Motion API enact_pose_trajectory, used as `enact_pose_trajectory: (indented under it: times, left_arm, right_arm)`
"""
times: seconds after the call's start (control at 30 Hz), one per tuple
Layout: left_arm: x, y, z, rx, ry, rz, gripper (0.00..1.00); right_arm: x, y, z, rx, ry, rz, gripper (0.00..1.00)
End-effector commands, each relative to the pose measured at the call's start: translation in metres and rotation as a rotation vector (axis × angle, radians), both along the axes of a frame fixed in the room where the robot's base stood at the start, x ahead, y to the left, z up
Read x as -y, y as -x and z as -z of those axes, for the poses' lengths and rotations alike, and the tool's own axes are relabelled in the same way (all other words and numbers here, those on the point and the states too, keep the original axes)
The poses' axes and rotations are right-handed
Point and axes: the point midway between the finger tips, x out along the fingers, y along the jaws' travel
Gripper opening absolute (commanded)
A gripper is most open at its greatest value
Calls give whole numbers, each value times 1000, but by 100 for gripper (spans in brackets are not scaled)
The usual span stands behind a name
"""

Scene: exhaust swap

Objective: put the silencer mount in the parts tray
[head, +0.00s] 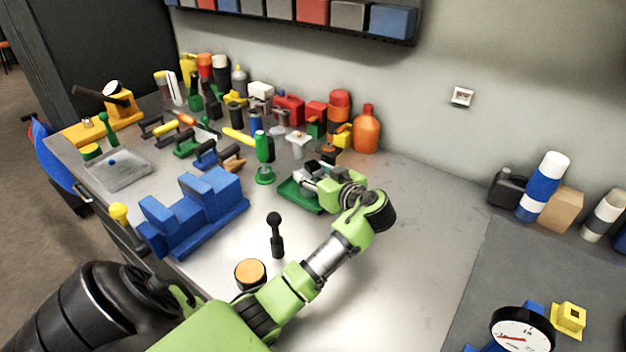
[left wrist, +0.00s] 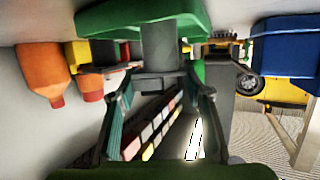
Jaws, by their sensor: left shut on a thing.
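My left gripper (head: 316,182) is over the green parts tray (head: 294,200) near the middle of the bench in the head view. In the left wrist view, which looks upside down, my left gripper (left wrist: 160,100) is shut on a dark grey piece, which I take as the silencer mount (left wrist: 158,45). The mount lies against the green tray (left wrist: 110,18) in that view; I cannot tell whether it rests on it or hangs just above. The gripper mostly hides the mount in the head view. My right gripper is out of view.
A blue fixture (head: 195,215), a black knobbed post (head: 275,235) and an orange-topped button (head: 250,273) stand nearer. Crowded tools and bottles, including an orange bottle (head: 366,132), fill the back.

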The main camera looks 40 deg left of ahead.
Motion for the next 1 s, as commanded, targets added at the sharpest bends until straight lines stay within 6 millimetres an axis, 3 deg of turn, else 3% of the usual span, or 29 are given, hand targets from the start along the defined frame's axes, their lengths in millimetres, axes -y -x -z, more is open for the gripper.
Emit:
enact_pose_trajectory:
  times: [0.17,0.2,0.27,0.67,1.0]
  left_arm:
    - [0,0,2,-1,4,0,9]
    - [1,1,4,-5,7,0,50]
    - [1,1,4,-5,7,0,62]
    - [5,1,1,-4,6,1,62]
    - [63,19,-19,-3,10,3,62]
  right_arm:
    - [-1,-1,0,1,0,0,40]
    - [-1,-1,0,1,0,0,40]
    - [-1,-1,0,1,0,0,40]
    - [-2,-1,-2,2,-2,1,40]
    - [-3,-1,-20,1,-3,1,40]
